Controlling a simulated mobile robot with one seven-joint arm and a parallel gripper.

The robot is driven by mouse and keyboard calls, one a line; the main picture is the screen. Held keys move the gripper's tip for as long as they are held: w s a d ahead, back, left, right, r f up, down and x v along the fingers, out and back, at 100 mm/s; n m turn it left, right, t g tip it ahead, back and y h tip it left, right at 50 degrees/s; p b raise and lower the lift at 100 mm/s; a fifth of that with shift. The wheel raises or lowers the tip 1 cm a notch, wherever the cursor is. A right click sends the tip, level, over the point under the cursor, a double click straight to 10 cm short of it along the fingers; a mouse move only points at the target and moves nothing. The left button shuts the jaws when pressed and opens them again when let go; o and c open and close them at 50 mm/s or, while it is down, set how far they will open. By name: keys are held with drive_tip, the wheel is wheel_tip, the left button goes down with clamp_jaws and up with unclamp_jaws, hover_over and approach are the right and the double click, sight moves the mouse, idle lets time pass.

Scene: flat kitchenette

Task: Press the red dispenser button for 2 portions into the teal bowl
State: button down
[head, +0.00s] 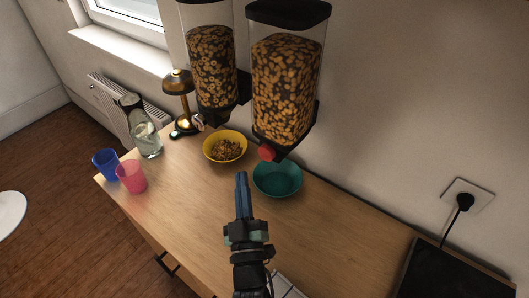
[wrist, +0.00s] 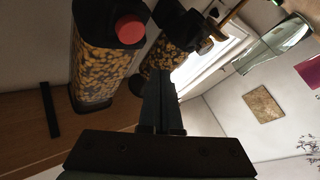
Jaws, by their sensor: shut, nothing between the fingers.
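The red dispenser button (head: 266,152) is on the front of the right cereal dispenser (head: 285,85), low down. The button also shows in the wrist view (wrist: 130,30), upper left of my fingers. The teal bowl (head: 290,194) stands on the counter below that dispenser and looks empty in the part I see. My gripper (head: 241,178) is shut and empty, in front and to the left of the teal bowl in the head view. Its fingers (wrist: 160,85) point up the wrist picture, apart from the button.
A left dispenser (head: 212,65) stands above a yellow bowl (head: 225,158) holding cereal. A brass lamp (head: 178,85), glass carafe (head: 148,140), blue cup (head: 105,164) and pink cup (head: 131,176) stand to the left. A dark appliance (head: 450,272) is at right. The counter (head: 330,240) is clear right of the gripper.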

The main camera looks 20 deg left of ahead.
sight(262, 153)
drive_tip(key=shift+w+d, duration=0.3)
drive_tip(key=shift+w, duration=0.5)
drive_tip(key=shift+w+d, duration=0.25)
drive_tip(key=shift+w, duration=0.5)
drive_tip(key=shift+w+d, duration=0.3)
drive_tip(key=shift+w, duration=0.5)
drive_tip(key=shift+w, duration=0.1)
drive_tip(key=shift+w+d, duration=0.15)
drive_tip(key=shift+w, duration=0.15)
drive_tip(key=shift+w+d+b, duration=0.25)
drive_tip(key=shift+w+b, duration=0.15)
drive_tip(key=shift+w, duration=0.2)
idle(1.0)
idle(0.3)
drive_tip(key=shift+s+a, duration=0.2)
drive_tip(key=shift+s, duration=0.3)
drive_tip(key=shift+s+a, duration=0.2)
drive_tip(key=shift+s, duration=0.3)
drive_tip(key=shift+s+a+b, duration=0.1)
drive_tip(key=shift+s+a, duration=0.2)
drive_tip(key=shift+s, duration=0.5)
drive_tip(key=shift+s+a+b, duration=0.1)
drive_tip(key=shift+s+a, duration=0.15)
drive_tip(key=shift+s, duration=0.55)
drive_tip(key=shift+s+a+b, duration=0.1)
drive_tip(key=shift+s+a, duration=0.2)
drive_tip(key=shift+s, duration=0.5)
